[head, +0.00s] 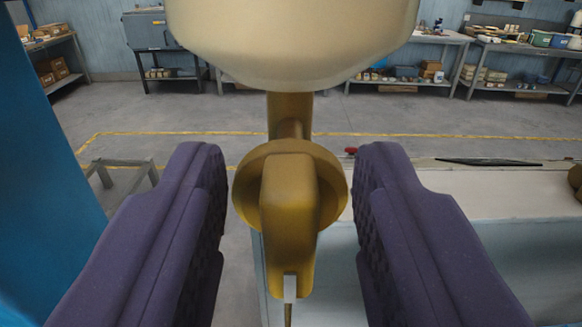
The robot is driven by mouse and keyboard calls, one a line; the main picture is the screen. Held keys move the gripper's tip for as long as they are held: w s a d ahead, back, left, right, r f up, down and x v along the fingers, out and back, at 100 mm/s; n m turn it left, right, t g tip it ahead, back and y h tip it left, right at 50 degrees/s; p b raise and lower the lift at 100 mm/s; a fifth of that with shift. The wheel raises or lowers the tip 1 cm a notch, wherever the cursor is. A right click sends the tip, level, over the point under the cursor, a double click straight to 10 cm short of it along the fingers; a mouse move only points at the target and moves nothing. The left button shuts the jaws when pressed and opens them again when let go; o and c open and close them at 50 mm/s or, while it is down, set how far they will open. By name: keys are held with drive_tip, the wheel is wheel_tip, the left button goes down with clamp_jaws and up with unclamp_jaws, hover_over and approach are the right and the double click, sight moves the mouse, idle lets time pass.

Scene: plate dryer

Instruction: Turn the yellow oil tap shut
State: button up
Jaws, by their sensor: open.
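The yellow oil tap (289,205) is in the middle of the head view. It has a round collar, a body that hangs down in front, and a small pale tip at the bottom. A thin brownish strand shows below the tip. The tap joins a large cream-coloured rounded vessel (292,40) above it. My gripper (290,215) is open, with one purple finger on each side of the tap. A gap shows between the tap and each finger, so neither appears to touch it.
A pale machine top (490,195) lies behind and right of the tap, with a small red knob (350,151). A blue panel (50,170) stands close on the left. Workbenches (420,40) line the far wall; open grey floor lies between.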

clamp_jaws()
drive_tip(key=shift+b, duration=0.4)
drive_tip(key=n+b, duration=0.2)
drive_tip(key=b, duration=0.1)
drive_tip(key=n+b, duration=0.1)
drive_tip(key=shift+a+f+n+b, duration=0.25)
drive_tip(key=shift+a+n+b, duration=0.05)
drive_tip(key=shift+a+n, duration=0.1)
drive_tip(key=n+b, duration=0.1)
drive_tip(key=b, duration=0.1)
drive_tip(key=n+b, duration=0.4)
drive_tip(key=shift+a+f, duration=0.25)
drive_tip(key=shift+a, duration=0.05)
drive_tip(key=n+b, duration=0.4)
drive_tip(key=n, duration=0.1)
drive_tip(key=shift+a+f+b, duration=0.2)
drive_tip(key=shift+f+b, duration=0.1)
drive_tip(key=shift+b, duration=0.1)
drive_tip(key=shift+f+n+b, duration=0.15)
drive_tip(key=shift+n+b, duration=1.3)
drive_tip(key=shift+n, duration=0.55)
